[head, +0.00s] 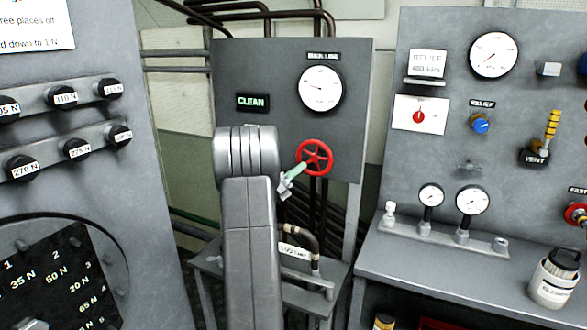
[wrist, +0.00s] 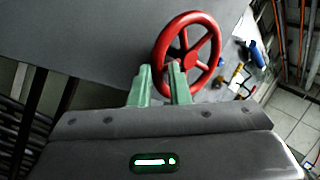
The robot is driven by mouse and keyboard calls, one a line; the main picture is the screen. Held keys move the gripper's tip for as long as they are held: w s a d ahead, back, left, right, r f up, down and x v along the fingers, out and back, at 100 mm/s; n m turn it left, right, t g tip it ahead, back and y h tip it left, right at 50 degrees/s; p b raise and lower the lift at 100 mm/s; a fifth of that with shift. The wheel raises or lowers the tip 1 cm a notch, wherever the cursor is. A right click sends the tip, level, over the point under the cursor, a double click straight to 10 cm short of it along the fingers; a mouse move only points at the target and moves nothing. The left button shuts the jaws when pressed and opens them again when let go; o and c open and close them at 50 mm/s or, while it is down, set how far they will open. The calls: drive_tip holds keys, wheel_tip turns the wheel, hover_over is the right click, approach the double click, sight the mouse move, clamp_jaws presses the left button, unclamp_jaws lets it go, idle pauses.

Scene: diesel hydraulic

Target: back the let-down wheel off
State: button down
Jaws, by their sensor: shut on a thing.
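A red spoked handwheel (head: 315,157) is on the grey panel below the MAIN LINE gauge (head: 320,88). No label on it can be read as let-down. My gripper (head: 299,168) is at the wheel's left side, with pale green fingers. My arm hides part of the panel left of the wheel. The MAIN LINE needle points left.
A pipe with a white tag (head: 294,252) runs below the wheel. The right panel carries a blue RELIEF knob (head: 480,124), a yellow-handled VENT valve (head: 552,125) and another red wheel (head: 577,214). A white bottle (head: 553,282) stands on its bench.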

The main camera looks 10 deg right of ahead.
sight(310, 173)
drive_tip(key=n+t, duration=0.1)
drive_tip(key=n, duration=0.1)
drive_tip(key=d+f+n+t, duration=0.1)
drive_tip(key=n+t, duration=0.1)
drive_tip(key=s+n+t+b, duration=0.1)
drive_tip(key=n, duration=0.1)
drive_tip(key=shift+d+f+n+y, duration=0.25)
drive_tip(key=shift+d+n+y, duration=0.05)
drive_tip(key=shift+d+y, duration=0.1)
drive_tip(key=shift+s+d+f+n+t+y+b, duration=0.15)
drive_tip(key=shift+n+t+y, duration=0.25)
drive_tip(key=shift+n+t, duration=0.4)
drive_tip(key=shift+s+d+r+n+t+y+b, duration=0.2)
drive_tip(key=shift+n+t+y, duration=0.25)
drive_tip(key=shift+n, duration=0.6)
drive_tip(key=shift+s+d+f+n+t+y+b, duration=0.15)
drive_tip(key=shift+d+n+t+y, duration=0.15)
drive_tip(key=shift+n+t, duration=0.5)
drive_tip(key=shift+n, duration=0.25)
drive_tip(key=c, duration=1.4)
unclamp_jaws()
drive_tip(key=shift+w, duration=0.1)
drive_tip(key=shift+o, duration=0.2)
drive_tip(key=shift+f, duration=0.15)
